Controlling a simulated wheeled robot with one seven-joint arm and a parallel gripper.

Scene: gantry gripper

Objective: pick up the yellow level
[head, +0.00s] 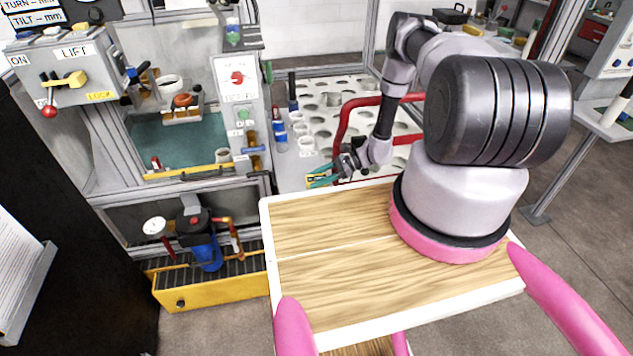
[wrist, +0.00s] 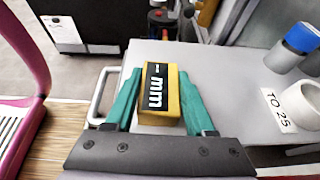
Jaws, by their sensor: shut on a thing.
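The yellow level (wrist: 173,110) is a small yellow block with a black top face marked "mm" in white. It sits between the two teal fingers of my gripper (wrist: 160,98) in the wrist view, with a finger along each side. In the head view my gripper (head: 324,176) is at the front edge of the grey bench, with a bit of the yellow level (head: 315,180) showing at its fingertips. I cannot tell whether the level touches the bench or is just above it.
The grey bench top (wrist: 235,75) lies under and beyond the level. A red tube frame (head: 345,125) rises beside my arm.

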